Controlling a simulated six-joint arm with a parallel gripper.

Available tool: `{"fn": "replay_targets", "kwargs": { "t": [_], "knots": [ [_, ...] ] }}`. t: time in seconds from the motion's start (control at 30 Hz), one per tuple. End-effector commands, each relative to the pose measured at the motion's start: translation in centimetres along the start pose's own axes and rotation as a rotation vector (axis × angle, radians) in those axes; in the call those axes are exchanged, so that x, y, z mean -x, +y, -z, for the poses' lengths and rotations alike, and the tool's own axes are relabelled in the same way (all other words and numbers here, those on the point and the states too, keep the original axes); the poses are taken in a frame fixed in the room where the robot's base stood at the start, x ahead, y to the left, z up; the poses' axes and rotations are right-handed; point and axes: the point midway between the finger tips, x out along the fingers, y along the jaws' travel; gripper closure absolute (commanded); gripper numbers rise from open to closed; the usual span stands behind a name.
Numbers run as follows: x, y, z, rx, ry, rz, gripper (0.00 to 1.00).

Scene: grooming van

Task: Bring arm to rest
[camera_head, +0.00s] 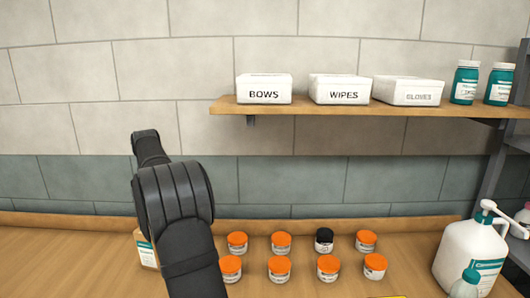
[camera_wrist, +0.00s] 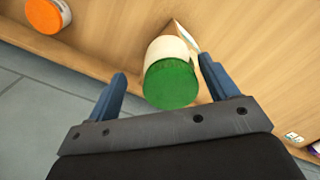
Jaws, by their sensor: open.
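My arm (camera_head: 180,205) rises through the left of the head view, and its end is hidden there. In the wrist view my gripper (camera_wrist: 162,70) is open, with two blue fingers spread apart. A white jar with a green lid (camera_wrist: 170,84) shows ahead of the fingers, between their tips in the picture. A gap shows at the left finger; the right fingertip appears close to the jar, and I cannot tell whether they touch. I cannot make out the green lid in the head view.
Several orange-lidded jars (camera_head: 282,242) and one black-lidded jar (camera_head: 324,240) stand on the wooden counter (camera_head: 90,260). A labelled container (camera_head: 146,250) is partly behind my arm. A pump bottle (camera_head: 470,250) stands right. Above, a shelf (camera_head: 350,109) holds white boxes (camera_head: 264,89) and teal bottles (camera_head: 465,82).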

Motion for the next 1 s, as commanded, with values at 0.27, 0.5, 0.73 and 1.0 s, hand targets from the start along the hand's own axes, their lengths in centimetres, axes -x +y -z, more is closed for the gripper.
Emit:
{"fn": "replay_targets", "kwargs": {
  "t": [0.27,0.5,0.73,1.0],
  "knots": [
    [3.1,3.5,-3.6,-0.004,0.003,-0.001,0.21],
    [5.6,6.4,-6.6,-0.004,0.003,-0.001,0.21],
    [6.2,7.3,-7.5,0.121,0.0,0.0,0.21],
    [6.1,7.3,-7.5,0.342,0.0,0.0,0.21]
  ]
}}
